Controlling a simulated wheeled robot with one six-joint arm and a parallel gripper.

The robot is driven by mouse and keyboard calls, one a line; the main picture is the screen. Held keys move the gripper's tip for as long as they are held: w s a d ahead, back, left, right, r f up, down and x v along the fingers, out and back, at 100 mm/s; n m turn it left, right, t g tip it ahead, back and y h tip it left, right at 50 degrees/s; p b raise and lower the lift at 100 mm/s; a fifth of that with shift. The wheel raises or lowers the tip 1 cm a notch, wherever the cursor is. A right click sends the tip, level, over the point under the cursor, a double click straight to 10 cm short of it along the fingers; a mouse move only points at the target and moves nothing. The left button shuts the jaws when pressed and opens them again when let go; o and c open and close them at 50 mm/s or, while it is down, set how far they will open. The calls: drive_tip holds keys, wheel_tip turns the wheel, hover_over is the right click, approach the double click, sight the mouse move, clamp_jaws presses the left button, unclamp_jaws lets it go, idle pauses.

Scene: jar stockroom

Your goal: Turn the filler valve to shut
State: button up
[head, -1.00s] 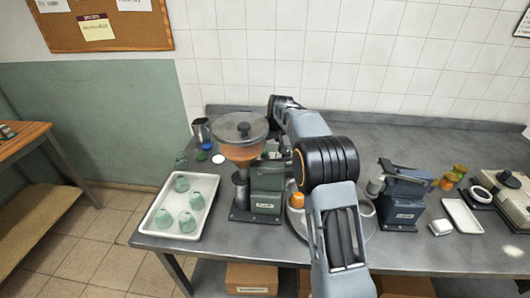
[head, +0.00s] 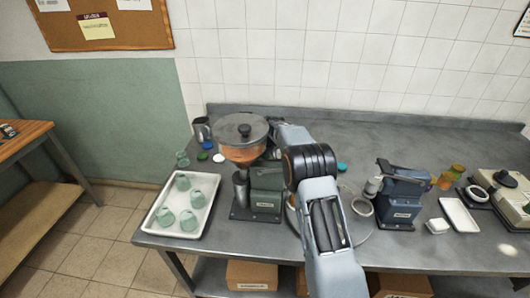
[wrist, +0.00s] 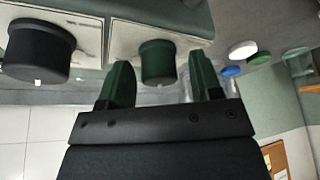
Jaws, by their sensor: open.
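The filler (head: 262,192) is a green machine with an orange-filled hopper (head: 240,153) under a grey lid, on the metal bench in the head view. In the wrist view two round knobs sit on pale plates on a green body: a green knob (wrist: 157,62) and a black knob (wrist: 38,50). Each has a small white mark on its rim. Which is the filler valve I cannot tell. My gripper (wrist: 161,75) is open, one finger on each side of the green knob, with gaps showing. In the head view my arm and the filler hide the gripper.
A white tray (head: 152,222) with several glass jars stands left of the filler. A blue machine (head: 402,192) and a small white tray (head: 459,216) stand to the right. Lids lie on the bench, including a white one (wrist: 242,50) and a blue one (wrist: 231,71).

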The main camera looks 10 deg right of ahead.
drive_tip(key=shift+c, duration=0.4)
drive_tip(key=c, duration=0.8)
drive_tip(key=shift+f+n+y+b, duration=0.2)
drive_tip(key=shift+n+y+b, duration=0.2)
drive_tip(key=shift+n+b, duration=0.55)
drive_tip(key=shift+c, duration=0.2)
drive_tip(key=shift+r+n+g+y+b, duration=0.25)
drive_tip(key=shift+n+g+y+b, duration=0.2)
drive_tip(key=shift+n, duration=0.8)
drive_tip(key=o, duration=0.9)
drive_tip(key=shift+r, duration=0.1)
drive_tip(key=b+v, duration=0.1)
drive_tip(key=v, duration=1.2)
drive_tip(key=shift+s+r, duration=0.15)
drive_tip(key=shift+r, duration=0.1)
